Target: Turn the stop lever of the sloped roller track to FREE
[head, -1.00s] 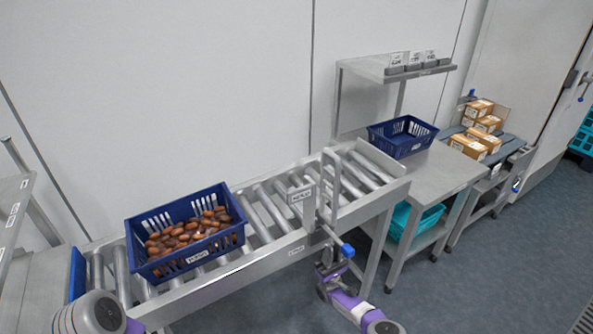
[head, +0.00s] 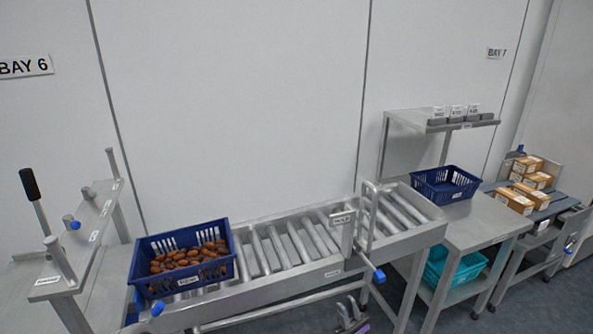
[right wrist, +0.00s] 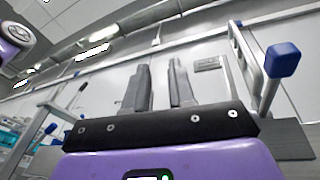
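The sloped roller track (head: 290,285) carries an upright gate frame near its right end. The stop lever's blue knob (head: 379,275) sticks out from the track's front side below that frame, on a thin metal rod. A small label plate (head: 341,218) is on the gate; its lettering is too small to read surely. My right gripper (head: 348,310) is below and left of the knob, apart from it, with its two fingers spread and empty. In the right wrist view the fingers (right wrist: 162,82) point upward, and the blue knob (right wrist: 283,60) is to their right. My left gripper is out of view.
A blue crate of dates (head: 230,272) rests on the left part of the rollers. An empty blue crate (head: 445,196) stands on the steel table (head: 490,228) to the right. A steel stand with a black-handled lever (head: 30,185) is at left.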

